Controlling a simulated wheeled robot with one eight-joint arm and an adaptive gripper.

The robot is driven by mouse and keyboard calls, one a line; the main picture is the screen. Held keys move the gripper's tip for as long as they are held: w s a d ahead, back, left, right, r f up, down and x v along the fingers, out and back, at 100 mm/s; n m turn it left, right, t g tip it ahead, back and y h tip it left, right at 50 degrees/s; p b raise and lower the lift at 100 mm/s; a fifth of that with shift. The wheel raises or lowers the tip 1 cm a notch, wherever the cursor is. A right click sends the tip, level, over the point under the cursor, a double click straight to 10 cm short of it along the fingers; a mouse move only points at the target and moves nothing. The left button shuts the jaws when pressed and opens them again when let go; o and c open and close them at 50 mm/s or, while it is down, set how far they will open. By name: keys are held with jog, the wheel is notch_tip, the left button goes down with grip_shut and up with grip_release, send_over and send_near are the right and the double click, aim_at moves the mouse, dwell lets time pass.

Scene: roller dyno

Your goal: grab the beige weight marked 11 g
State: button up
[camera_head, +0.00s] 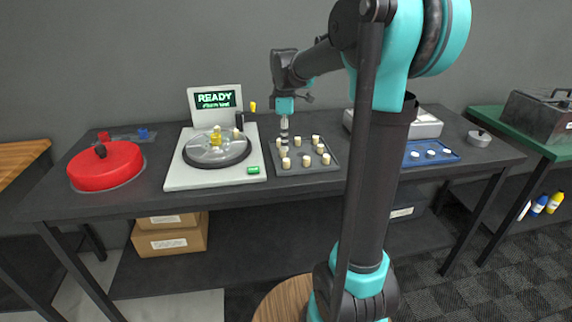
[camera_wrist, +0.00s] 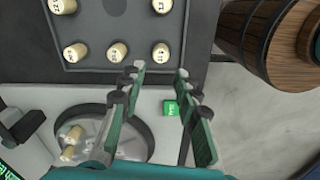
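Several small beige cylindrical weights stand upright in a dark grey tray (camera_head: 305,168) in the middle of the bench. The wrist view shows several of them from above, including one weight (camera_wrist: 160,52) at the tray's near edge, another weight (camera_wrist: 118,52) beside it and a corner weight (camera_wrist: 75,52). Their dark markings are too small to read, so I cannot tell which is 11 g. My gripper (camera_wrist: 160,74) is open and empty. Its fingertips are near the tray edge, just beside the near-edge weight. In the head view my gripper is over the tray's back left part.
Left of the tray is a white machine with a round dish (camera_head: 216,150) holding weights, a green button (camera_head: 253,170) and a READY screen (camera_head: 215,99). A red round lid (camera_head: 105,165) lies far left. A blue tray (camera_head: 432,153) is right. A wooden barrel (camera_wrist: 255,45) shows in the wrist view.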

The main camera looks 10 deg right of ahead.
aim_at(286, 159)
jog(key=shift+d+f, duration=0.15)
jog(key=shift+f, duration=3.7)
jog(key=shift+c, duration=0.6)
jog(key=c, duration=0.4)
